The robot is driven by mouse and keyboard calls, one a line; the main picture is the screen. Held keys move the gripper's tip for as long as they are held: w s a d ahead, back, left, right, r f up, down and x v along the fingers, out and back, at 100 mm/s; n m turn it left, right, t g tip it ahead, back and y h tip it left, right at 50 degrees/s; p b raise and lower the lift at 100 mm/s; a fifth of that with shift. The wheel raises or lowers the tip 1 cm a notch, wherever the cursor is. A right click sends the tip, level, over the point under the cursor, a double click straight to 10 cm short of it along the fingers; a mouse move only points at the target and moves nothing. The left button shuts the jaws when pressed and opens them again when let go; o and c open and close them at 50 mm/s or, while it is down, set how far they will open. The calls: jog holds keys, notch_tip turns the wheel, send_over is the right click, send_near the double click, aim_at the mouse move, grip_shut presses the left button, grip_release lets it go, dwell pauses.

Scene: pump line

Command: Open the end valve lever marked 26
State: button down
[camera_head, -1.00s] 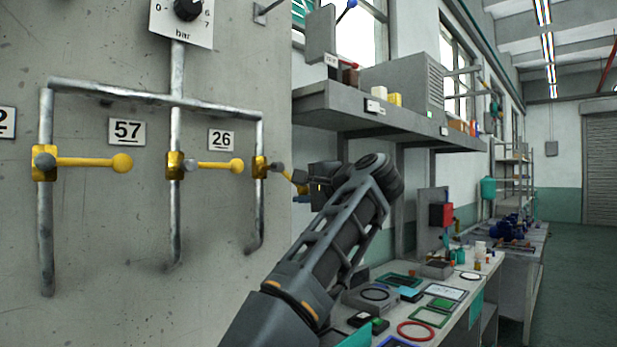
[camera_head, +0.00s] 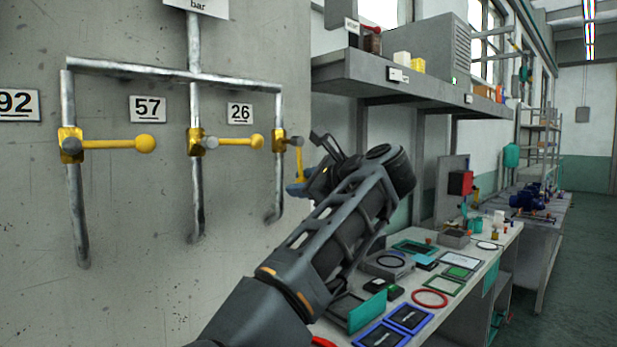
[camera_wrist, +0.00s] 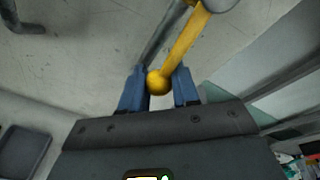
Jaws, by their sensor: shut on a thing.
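The number plate 26 (camera_head: 240,113) is on the grey wall, left of the rightmost pipe. The end valve (camera_head: 279,141) on that pipe has a yellow lever (camera_head: 299,164), which points nearly straight down along the pipe. In the wrist view, the lever (camera_wrist: 187,38) ends in a yellow ball knob (camera_wrist: 158,82) between two blue fingers. My gripper (camera_wrist: 159,84) is shut on this knob. In the head view, my gripper (camera_head: 299,187) is partly hidden by my wrist, and the knob is hard to make out.
Two other valves with yellow levers (camera_head: 120,143) (camera_head: 238,142) stand left, both levers horizontal. Plates 57 (camera_head: 147,109) and 92 (camera_head: 19,105) hang beside the pipes. A shelf (camera_head: 350,70) and a cluttered workbench (camera_head: 468,264) are on the right; floor shows at far right.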

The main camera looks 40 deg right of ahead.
jog(key=shift+a+f+m+y, duration=0.1)
jog(key=shift+a+m+y, duration=0.35)
jog(key=shift+a, duration=0.25)
jog(key=c, duration=0.9)
grip_release()
jog(key=shift+a, duration=0.1)
jog(key=shift+o, duration=0.3)
jog(key=shift+s, duration=0.25)
jog(key=s+r+b, duration=0.1)
jog(key=s, duration=0.6)
jog(key=shift+d+r, duration=0.2)
jog(key=shift+r, duration=0.15)
